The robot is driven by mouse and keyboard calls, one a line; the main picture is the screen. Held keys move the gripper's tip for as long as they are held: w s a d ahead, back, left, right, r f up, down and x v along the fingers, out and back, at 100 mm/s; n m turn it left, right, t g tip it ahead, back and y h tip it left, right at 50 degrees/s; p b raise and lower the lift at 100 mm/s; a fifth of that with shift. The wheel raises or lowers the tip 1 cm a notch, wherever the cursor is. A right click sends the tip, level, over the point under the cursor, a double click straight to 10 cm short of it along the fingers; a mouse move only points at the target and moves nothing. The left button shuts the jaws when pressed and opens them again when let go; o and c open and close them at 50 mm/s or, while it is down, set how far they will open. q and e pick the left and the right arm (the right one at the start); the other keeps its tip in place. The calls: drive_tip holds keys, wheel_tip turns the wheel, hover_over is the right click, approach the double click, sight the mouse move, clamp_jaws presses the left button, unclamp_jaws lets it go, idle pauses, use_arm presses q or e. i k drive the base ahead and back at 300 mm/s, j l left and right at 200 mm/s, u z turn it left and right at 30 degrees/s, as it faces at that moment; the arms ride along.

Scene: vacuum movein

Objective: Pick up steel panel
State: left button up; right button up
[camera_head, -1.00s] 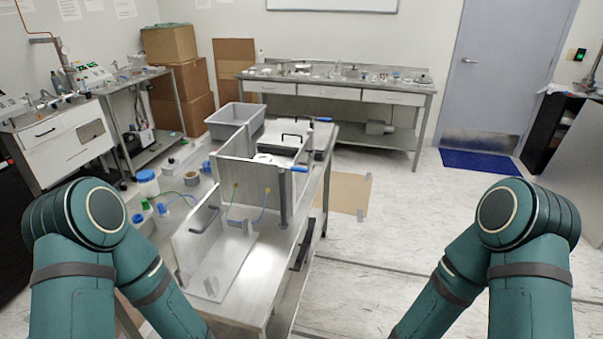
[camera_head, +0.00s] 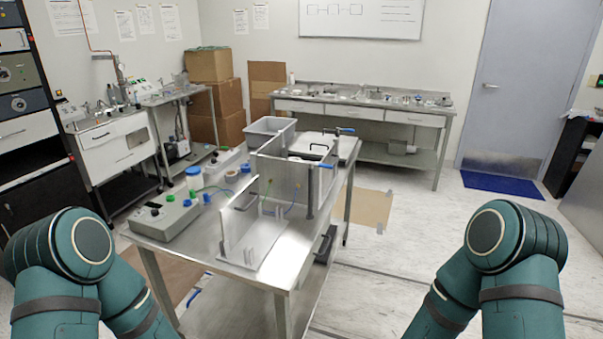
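A steel chamber (camera_head: 284,178) with upright metal walls stands on the steel table (camera_head: 263,272) ahead of me. A flat panel (camera_head: 312,148) with a black handle lies behind the chamber. I cannot tell which of these the task calls the steel panel. Only my teal upper arms show at the lower left and lower right. Both my grippers are out of view.
A grey instrument box (camera_head: 165,217), a blue-lidded jar (camera_head: 194,178) and a grey bin (camera_head: 270,131) are on the table. A long bench (camera_head: 360,108) stands at the back wall, cardboard boxes (camera_head: 215,95) beside it.

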sight(327, 175)
drive_tip(key=u, duration=1.55)
drive_tip(key=l+u, duration=0.1)
drive_tip(key=u, duration=0.3)
drive_tip(key=l+u, duration=0.15)
drive_tip(key=u, duration=0.2)
drive_tip(key=l+u, duration=0.1)
drive_tip(key=u, duration=0.3)
drive_tip(key=k+l, duration=0.2)
drive_tip(key=l, duration=0.25)
drive_tip(key=k+l, duration=0.2)
drive_tip(key=l, duration=0.25)
drive_tip(key=k+l, duration=0.2)
drive_tip(key=l, duration=0.25)
drive_tip(key=k+l, duration=0.2)
drive_tip(key=l, duration=0.25)
drive_tip(key=k+l, duration=0.15)
drive_tip(key=l, duration=0.3)
drive_tip(key=k+l, duration=0.2)
drive_tip(key=l, duration=0.25)
drive_tip(key=k+l, duration=0.2)
drive_tip(key=l, duration=0.25)
drive_tip(key=k+l, duration=0.2)
drive_tip(key=l, duration=0.25)
